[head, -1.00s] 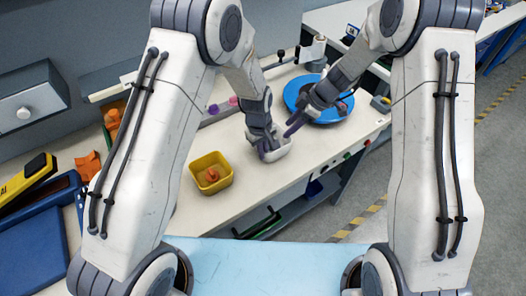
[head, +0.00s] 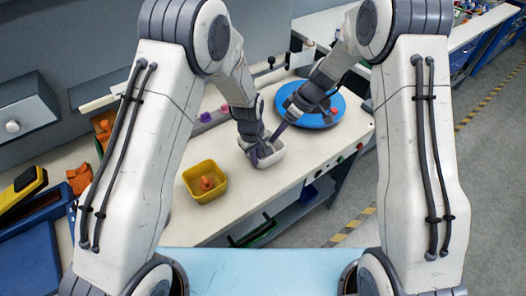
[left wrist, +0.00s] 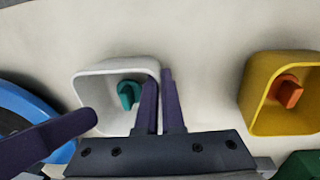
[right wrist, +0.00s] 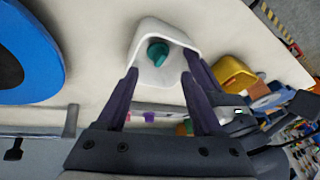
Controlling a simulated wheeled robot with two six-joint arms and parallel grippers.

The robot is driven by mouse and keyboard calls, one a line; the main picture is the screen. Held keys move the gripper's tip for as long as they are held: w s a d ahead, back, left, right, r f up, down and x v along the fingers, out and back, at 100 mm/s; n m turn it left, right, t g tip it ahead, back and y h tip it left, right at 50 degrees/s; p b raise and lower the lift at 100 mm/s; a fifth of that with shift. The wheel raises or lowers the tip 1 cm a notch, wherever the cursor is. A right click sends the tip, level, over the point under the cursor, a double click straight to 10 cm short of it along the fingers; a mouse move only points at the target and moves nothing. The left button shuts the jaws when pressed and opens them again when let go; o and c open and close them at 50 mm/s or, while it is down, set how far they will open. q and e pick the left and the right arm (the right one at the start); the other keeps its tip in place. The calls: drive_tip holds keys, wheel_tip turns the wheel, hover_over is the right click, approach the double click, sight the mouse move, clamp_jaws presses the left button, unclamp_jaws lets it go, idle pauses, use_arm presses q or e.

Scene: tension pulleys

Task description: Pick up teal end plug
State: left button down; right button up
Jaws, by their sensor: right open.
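The teal end plug (left wrist: 128,93) stands inside the white bin (left wrist: 90,85). It also shows in the right wrist view (right wrist: 158,52), inside the bin. In the head view, both grippers meet at the white bin (head: 273,155), and the plug is hidden.
A yellow bin (head: 190,184) with an orange plug (head: 207,183) stands left of the white bin. A blue round tray (head: 335,108) lies behind and right. Purple and pink parts (head: 205,117) are at the back. Bare table lies between the bins and the front edge.

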drive_tip(key=w+a+r+n+g+h, duration=0.1)
drive_tip(key=a+r+n+h, duration=0.15)
drive_tip(key=n, duration=1.35)
drive_tip(key=w+a+r+n+g+h, duration=0.1)
drive_tip(key=a+n+h, duration=0.3)
drive_tip(key=n, duration=1.2)
drive_tip(key=f, duration=0.4)
drive_tip(key=d+f, duration=0.1)
drive_tip(key=f, duration=0.1)
drive_tip(key=shift+s+f, duration=0.35)
drive_tip(key=shift+s+d+f, duration=0.1)
drive_tip(key=shift+s+f, duration=0.05)
drive_tip(key=shift+f, duration=0.7)
drive_tip(key=shift+s+d+f, duration=0.15)
drive_tip(key=shift+f, duration=0.75)
drive_tip(key=shift+s+d+f, duration=0.1)
drive_tip(key=shift+s+f, duration=0.05)
drive_tip(key=shift+f, duration=0.7)
drive_tip(key=c, duration=1.1)
drive_tip(key=shift+o, duration=0.2)
drive_tip(key=shift+r, duration=0.1)
